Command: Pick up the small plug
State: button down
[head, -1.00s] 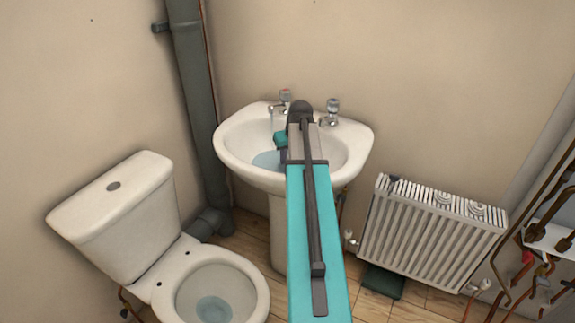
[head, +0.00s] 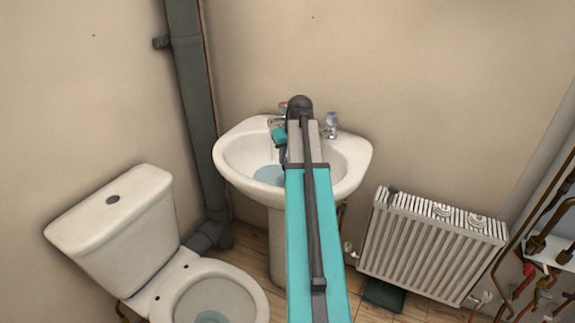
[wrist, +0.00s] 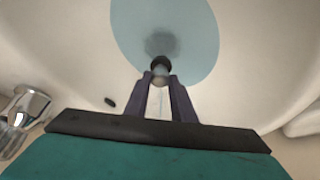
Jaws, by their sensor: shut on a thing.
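The small plug (wrist: 161,64), dark at its far end and paler near the fingers, is between the fingertips in the wrist view. My gripper (wrist: 160,80) is shut on it. The plug shows against the pale blue water of the washbasin (wrist: 250,70), with a dark blurred patch (wrist: 162,43) just beyond it. In the head view the white washbasin (head: 238,160) stands against the wall. My gripper is over its bowl there, and my arm hides most of it and the plug.
Two taps stand on the basin's back edge; the right tap (head: 331,125) is clear of my arm. A toilet (head: 130,215) is at left, a grey pipe (head: 190,100) behind it. A radiator (head: 430,245) and copper pipes (head: 545,235) are at right.

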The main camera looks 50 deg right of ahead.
jog(key=shift+r, duration=1.95)
jog(key=shift+a, duration=0.1)
